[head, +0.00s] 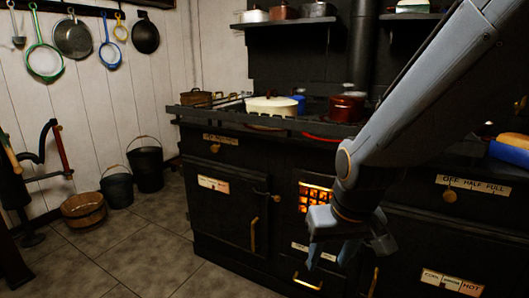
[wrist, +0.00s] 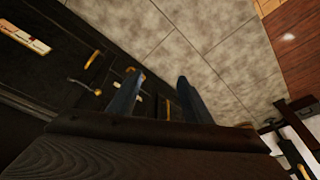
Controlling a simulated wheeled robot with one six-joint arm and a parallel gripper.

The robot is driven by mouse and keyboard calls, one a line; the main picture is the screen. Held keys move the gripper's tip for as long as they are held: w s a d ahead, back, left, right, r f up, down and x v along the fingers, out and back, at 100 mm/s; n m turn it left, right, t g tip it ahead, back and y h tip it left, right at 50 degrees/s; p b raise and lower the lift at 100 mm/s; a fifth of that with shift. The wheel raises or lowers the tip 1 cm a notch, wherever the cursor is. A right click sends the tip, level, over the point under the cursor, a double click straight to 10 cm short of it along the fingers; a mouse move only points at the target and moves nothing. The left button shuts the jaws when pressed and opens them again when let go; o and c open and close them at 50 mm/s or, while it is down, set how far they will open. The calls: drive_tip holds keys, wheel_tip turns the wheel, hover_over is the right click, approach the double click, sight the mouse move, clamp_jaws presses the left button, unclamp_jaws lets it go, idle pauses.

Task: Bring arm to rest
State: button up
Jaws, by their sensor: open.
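My gripper (head: 332,256) hangs from my blue-grey arm, pointing down in front of the black stove (head: 222,228). It is open, its fingers are apart, and nothing shows between them. In the wrist view, the two fingers of my gripper (wrist: 158,96) stand apart over the stove front and the grey tiled floor (wrist: 225,50). My arm reaches in from the upper right of the head view and hides part of the stove front.
A cream pot (head: 270,106) and a dark red pot (head: 347,107) stand on the stove top. A blue container with a loaf-like top (head: 510,152) is at the right. A wooden tub (head: 84,211) and two dark buckets (head: 146,168) stand on the floor at left.

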drive_tip(key=s+a+r+n+g, duration=0.2)
drive_tip(key=s+a+g, duration=0.1)
drive_tip(key=s, duration=0.6)
drive_tip(key=s+d+r+m+p, duration=0.1)
drive_tip(key=d+r+m+p, duration=0.2)
drive_tip(key=d+r+p, duration=0.6)
drive_tip(key=shift+s+r+h+p, duration=0.35)
drive_tip(key=shift+r+p, duration=0.7)
drive_tip(key=shift+p, duration=3.85)
